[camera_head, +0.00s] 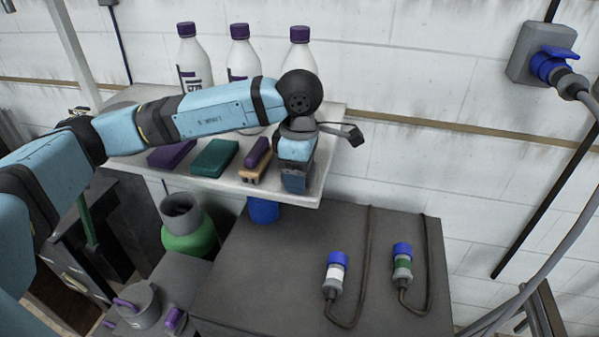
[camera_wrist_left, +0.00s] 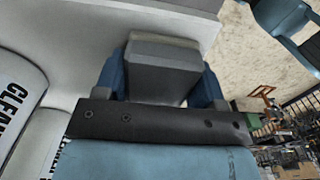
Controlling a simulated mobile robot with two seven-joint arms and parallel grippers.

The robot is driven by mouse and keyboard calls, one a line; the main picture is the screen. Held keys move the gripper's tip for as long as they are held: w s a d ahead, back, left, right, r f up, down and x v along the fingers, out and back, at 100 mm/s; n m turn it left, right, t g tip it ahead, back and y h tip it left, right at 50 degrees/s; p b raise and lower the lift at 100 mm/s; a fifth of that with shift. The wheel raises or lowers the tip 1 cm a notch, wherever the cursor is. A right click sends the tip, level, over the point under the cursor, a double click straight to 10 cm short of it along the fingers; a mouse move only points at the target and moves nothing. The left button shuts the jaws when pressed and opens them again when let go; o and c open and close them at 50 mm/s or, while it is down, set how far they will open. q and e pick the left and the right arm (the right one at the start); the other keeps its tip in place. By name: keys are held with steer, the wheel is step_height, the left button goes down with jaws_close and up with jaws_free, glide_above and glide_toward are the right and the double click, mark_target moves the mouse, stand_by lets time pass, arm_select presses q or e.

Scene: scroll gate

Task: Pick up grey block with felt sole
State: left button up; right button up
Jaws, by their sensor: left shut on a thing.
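My left gripper (camera_head: 296,178) is over the right end of the white shelf (camera_head: 230,184) in the head view. In the left wrist view, the left gripper (camera_wrist_left: 161,82) is shut on the grey block (camera_wrist_left: 162,72), with a blue finger on each side of it. A paler layer, which looks like the felt sole, shows along the block's far edge. In the head view the block is mostly hidden by the gripper. I cannot tell whether the block still touches the shelf. My right gripper is not in view.
A purple block (camera_head: 171,154), a green block (camera_head: 214,157) and a tan-and-purple brush (camera_head: 256,160) lie left of the gripper. White bottles (camera_head: 194,66) with purple caps stand behind. Two blue-capped connectors (camera_head: 335,272) lie on the lower dark surface (camera_head: 260,270).

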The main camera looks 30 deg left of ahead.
arm_select(q)
step_height(320, 180, up, 20)
steer(key=b, duration=0.2)
stand_by(0.4)
steer(key=o, duration=0.4)
steer(key=shift+c, duration=1.4)
